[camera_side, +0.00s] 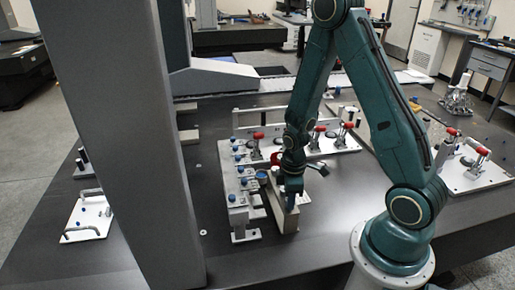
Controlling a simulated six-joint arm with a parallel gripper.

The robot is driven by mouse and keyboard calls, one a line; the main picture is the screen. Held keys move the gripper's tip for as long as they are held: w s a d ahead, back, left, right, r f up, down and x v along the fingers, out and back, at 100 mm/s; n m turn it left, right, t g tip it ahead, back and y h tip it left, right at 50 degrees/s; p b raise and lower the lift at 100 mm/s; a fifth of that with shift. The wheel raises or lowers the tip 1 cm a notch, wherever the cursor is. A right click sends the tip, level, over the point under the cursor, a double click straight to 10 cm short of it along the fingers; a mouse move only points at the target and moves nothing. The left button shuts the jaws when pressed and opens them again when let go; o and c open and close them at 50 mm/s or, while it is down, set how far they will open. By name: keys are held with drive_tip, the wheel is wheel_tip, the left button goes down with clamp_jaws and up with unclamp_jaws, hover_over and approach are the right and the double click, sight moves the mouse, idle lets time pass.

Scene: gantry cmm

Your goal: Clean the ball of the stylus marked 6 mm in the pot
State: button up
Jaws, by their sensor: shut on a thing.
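My gripper (292,186) points down over a pale block-like stand (284,216) near the middle of the table. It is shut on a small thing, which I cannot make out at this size. A light metal rack (238,212) stands just left of it, with several blue-topped pieces along it. A small blue-grey cup (262,176), possibly the pot, sits between the rack and my gripper. No 6 mm marking can be read, and my gripper hides part of the stand.
Plates with red-handled clamps (318,130) stand behind my gripper, and another clamp plate (478,166) is at right. A thick grey column (130,140) rises at left. The dark table (325,225) is clear right of the stand.

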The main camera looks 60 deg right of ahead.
drive_tip(key=shift+r, duration=2.85)
drive_tip(key=shift+r, duration=0.15)
drive_tip(key=shift+r, duration=2.3)
hover_over(261, 176)
wheel_tip(261, 176, down, 8)
drive_tip(key=shift+f, duration=0.2)
drive_tip(key=shift+f, duration=3)
drive_tip(key=shift+f, duration=0.3)
